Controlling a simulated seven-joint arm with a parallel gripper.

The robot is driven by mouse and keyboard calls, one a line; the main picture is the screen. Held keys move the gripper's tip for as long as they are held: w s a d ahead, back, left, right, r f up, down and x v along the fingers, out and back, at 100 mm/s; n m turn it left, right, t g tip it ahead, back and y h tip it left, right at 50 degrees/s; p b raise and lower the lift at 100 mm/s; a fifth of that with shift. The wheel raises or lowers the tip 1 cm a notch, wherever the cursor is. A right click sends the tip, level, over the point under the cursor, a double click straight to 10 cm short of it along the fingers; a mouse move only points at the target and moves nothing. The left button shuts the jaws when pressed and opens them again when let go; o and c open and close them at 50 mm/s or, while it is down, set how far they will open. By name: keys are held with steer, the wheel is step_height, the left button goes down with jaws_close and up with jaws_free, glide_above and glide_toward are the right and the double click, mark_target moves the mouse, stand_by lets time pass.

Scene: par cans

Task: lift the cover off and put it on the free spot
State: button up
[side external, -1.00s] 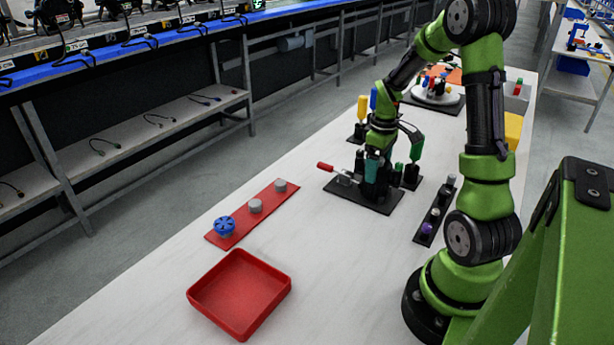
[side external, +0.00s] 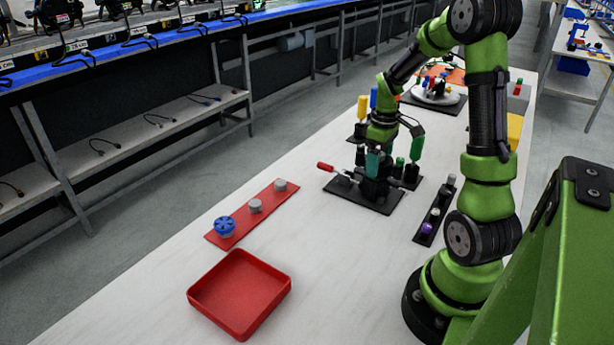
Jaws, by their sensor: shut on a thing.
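My gripper (side external: 374,178) points down over a black plate (side external: 345,194) near the middle of the bench. It is shut on a dark piece, which I take to be the cover; the fingers and dark parts around it blend together, so its outline is unclear. I cannot tell whether it is clear of what lies under it. A teal part (side external: 372,162) shows at the gripper. A lever with a red handle (side external: 325,166) sticks out to the left of the plate. A red strip (side external: 240,234) carries a blue knob-like part (side external: 224,226) and grey round pieces (side external: 255,206).
An empty red tray (side external: 240,293) lies at the front left. A black strip (side external: 435,210) with small round pieces stands to the right, near my arm's base. Green, yellow and blue upright handles stand close behind the gripper. The white bench between strip and plate is clear.

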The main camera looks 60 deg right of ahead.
steer(key=shift+r, duration=2.3)
steer(key=shift+r, duration=0.1)
steer(key=shift+r, duration=1.4)
steer(key=shift+w+a, duration=0.25)
steer(key=shift+a, duration=0.05)
steer(key=w+a+f+n, duration=0.3)
steer(key=w+a+n, duration=0.25)
steer(key=a, duration=0.55)
steer(key=n, duration=1.2)
glide_toward(301, 238)
steer(key=shift+n, duration=0.25)
steer(key=shift+f, duration=3.15)
steer(key=shift+f, duration=0.1)
